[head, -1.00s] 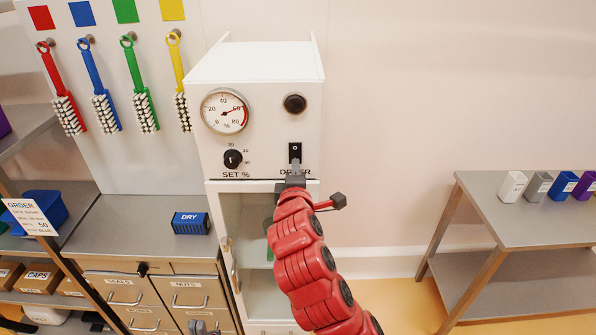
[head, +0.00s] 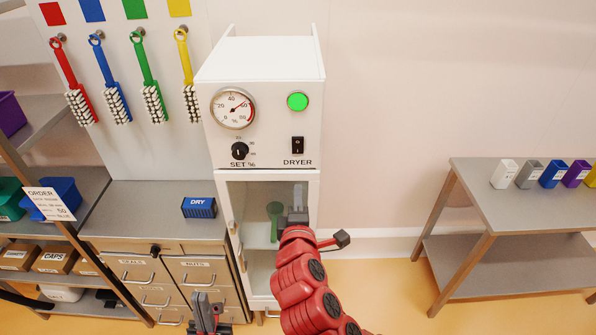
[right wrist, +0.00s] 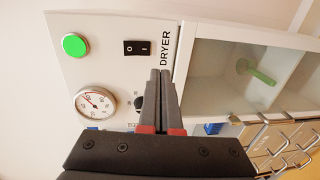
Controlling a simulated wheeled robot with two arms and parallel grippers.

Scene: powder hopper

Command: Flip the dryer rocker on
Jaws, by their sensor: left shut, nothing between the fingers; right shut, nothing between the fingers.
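The dryer rocker (head: 297,145) is a small black switch above the DRYER label on the white cabinet's front panel. It also shows in the right wrist view (right wrist: 137,48), with its two marks visible. The round lamp (head: 297,102) above it glows green, and it is green in the right wrist view (right wrist: 75,45) too. My right gripper (head: 298,188) is shut and empty, below the rocker in front of the cabinet's glass door. Its closed fingers (right wrist: 160,75) are apart from the rocker. My left gripper (head: 204,300) is shut and empty, low at the bottom of the view.
A gauge (head: 233,108) and a SET % knob (head: 239,150) sit left of the rocker. A green scoop-like item (head: 275,220) is behind the glass. A blue DRY box (head: 199,207) stands on the left counter. A steel table (head: 510,215) stands right.

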